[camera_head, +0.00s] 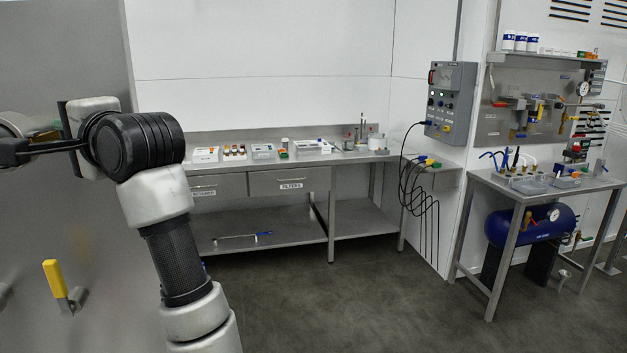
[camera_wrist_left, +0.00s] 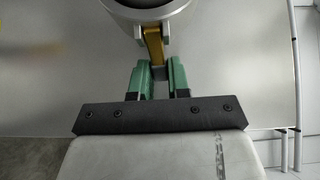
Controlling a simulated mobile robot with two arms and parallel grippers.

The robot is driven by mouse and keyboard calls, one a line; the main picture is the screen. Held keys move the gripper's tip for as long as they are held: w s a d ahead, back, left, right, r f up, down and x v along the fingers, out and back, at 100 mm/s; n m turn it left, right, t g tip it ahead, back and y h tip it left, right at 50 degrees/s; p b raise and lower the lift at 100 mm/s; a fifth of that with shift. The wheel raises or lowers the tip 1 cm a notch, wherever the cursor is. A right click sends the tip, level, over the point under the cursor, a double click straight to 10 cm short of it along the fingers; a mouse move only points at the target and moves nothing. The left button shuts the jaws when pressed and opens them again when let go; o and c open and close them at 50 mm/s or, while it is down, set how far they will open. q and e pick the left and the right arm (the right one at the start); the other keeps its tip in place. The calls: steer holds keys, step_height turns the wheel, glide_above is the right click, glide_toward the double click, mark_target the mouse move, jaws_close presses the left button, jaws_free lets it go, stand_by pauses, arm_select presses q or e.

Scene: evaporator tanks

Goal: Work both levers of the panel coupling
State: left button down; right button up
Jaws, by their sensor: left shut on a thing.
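My left gripper (camera_wrist_left: 160,72) has green fingers, closed around the end of a yellow lever (camera_wrist_left: 153,42) in the left wrist view. The lever sticks out beside a round metal coupling (camera_wrist_left: 148,5), cut off by the top edge of that view. In the head view the coupling (camera_head: 14,128) shows at the far left, on a large grey metal panel, partly hidden by my left wrist and a dark bar. The fingertips are hard to make out there. A second lever is not clearly seen in either view. My right gripper is not in view.
A yellow-handled valve (camera_head: 57,280) sticks out low on the grey panel (camera_head: 60,215). Behind my arm is a steel workbench (camera_head: 290,230) with trays. A control box (camera_head: 450,100) and a second bench (camera_head: 545,188) stand to the right. The floor (camera_head: 350,300) between is clear.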

arm_select(q)
steer(key=shift+d+f+m+t+h, duration=0.15)
steer(key=shift+d+m+t+h, duration=0.25)
steer(key=shift+m+t, duration=0.15)
steer(key=m+t+h+b, duration=0.1)
steer(key=m+t, duration=0.1)
steer(key=shift+s+d+t+h+b, duration=0.3)
steer(key=shift+d+t+h+b, duration=0.05)
steer(key=shift+d+h, duration=0.05)
